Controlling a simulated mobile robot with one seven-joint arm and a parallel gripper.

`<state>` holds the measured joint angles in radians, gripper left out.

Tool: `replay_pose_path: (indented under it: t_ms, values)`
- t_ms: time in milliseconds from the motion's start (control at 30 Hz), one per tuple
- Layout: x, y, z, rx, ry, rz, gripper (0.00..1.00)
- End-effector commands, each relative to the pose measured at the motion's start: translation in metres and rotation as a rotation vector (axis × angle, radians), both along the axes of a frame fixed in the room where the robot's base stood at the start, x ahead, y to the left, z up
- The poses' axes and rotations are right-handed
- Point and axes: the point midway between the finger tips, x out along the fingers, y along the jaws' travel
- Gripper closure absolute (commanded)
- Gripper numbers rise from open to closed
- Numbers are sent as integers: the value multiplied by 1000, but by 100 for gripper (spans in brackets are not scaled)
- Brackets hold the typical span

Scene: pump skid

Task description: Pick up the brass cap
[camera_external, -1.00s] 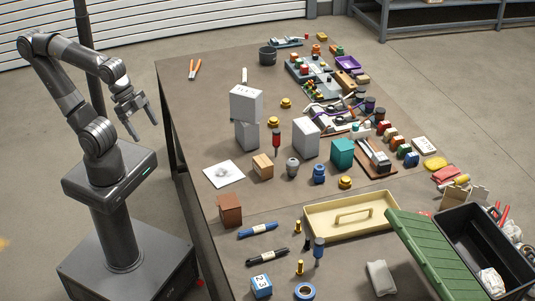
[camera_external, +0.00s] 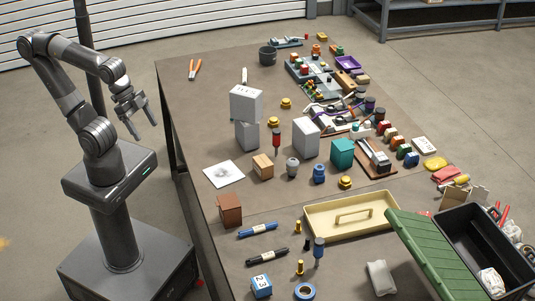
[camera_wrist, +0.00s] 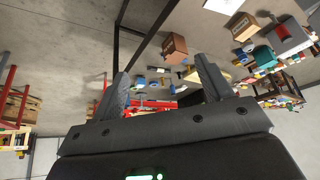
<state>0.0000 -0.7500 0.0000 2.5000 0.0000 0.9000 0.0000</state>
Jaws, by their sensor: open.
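Three brass-coloured caps stand on the brown table: one at the back (camera_external: 286,103), one just in front of it beside the grey blocks (camera_external: 273,123), and one near the cream tray (camera_external: 345,182). I cannot tell which of them is the brass cap meant. My gripper (camera_external: 145,129) is open and empty, in the air left of the table, well apart from all three caps. In the wrist view its two fingers (camera_wrist: 161,68) stand wide apart with nothing held between them. I cannot make out a cap clearly in that view.
Grey blocks (camera_external: 246,104) and a red-handled screwdriver (camera_external: 276,139) stand close to the caps. A teal block (camera_external: 342,152), the cream tray (camera_external: 331,235) and a black bin with a green lid (camera_external: 432,255) lie further right. The table's left part is fairly clear.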

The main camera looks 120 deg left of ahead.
Motion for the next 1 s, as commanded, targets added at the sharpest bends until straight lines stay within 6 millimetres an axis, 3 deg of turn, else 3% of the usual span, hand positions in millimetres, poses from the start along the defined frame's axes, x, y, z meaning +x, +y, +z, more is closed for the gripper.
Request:
replay_pose_path:
  t_ms: [167,300,567,767,1000]
  values:
    - [1,0,16,0,-4,0,28]
    - [1,0,57,-2,-5,4,28]
    - [45,18,57,-251,31,352,28]
    - [89,52,62,-502,37,690,28]
    - [139,122,67,-840,15,1112,28]
